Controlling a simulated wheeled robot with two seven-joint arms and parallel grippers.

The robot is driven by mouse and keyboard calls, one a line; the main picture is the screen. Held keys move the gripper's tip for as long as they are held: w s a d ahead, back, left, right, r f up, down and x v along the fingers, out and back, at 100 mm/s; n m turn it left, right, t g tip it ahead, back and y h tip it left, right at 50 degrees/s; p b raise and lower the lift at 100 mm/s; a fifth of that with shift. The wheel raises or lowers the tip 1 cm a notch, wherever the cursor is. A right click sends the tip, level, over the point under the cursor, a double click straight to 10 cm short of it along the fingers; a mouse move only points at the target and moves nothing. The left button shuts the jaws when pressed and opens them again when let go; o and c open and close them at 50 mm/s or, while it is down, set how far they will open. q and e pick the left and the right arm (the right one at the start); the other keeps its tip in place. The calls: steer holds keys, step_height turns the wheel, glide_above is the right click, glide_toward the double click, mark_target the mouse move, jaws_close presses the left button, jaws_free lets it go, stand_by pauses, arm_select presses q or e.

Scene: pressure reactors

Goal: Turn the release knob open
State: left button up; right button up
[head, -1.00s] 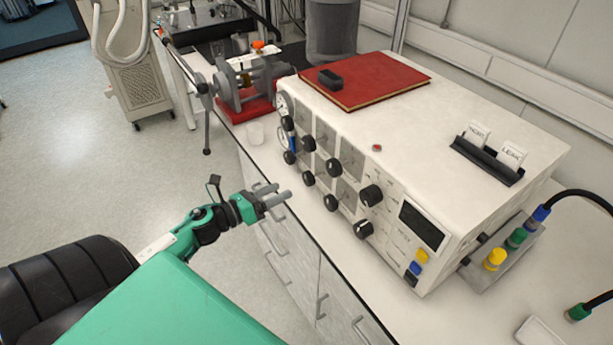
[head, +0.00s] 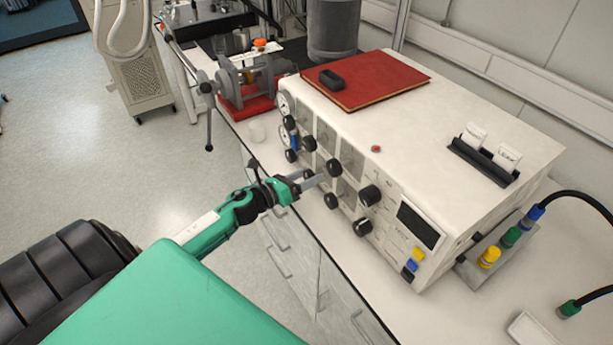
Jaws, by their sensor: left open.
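A white control box (head: 470,110) stands on the bench. Its front panel carries several black knobs in two rows, among them an upper knob (head: 333,167), a lower knob (head: 331,201) and two larger knobs at the right (head: 370,195). I cannot read which one is the release knob. My left gripper (head: 316,178) is open, its fingers pointing at the panel around the lower row. The fingers cover the lower knob left of the middle; I cannot tell whether they touch it. My right gripper does not show.
A red book (head: 385,80) with a black object (head: 330,79) lies on the box. A grey vessel on a red base (head: 248,108) stands at the left. Coloured connectors (head: 489,257) and a black cable are at the right. Floor is clear at the left.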

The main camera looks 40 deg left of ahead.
arm_select(q)
steer(key=c, duration=0.9)
steer(key=shift+c, duration=0.3)
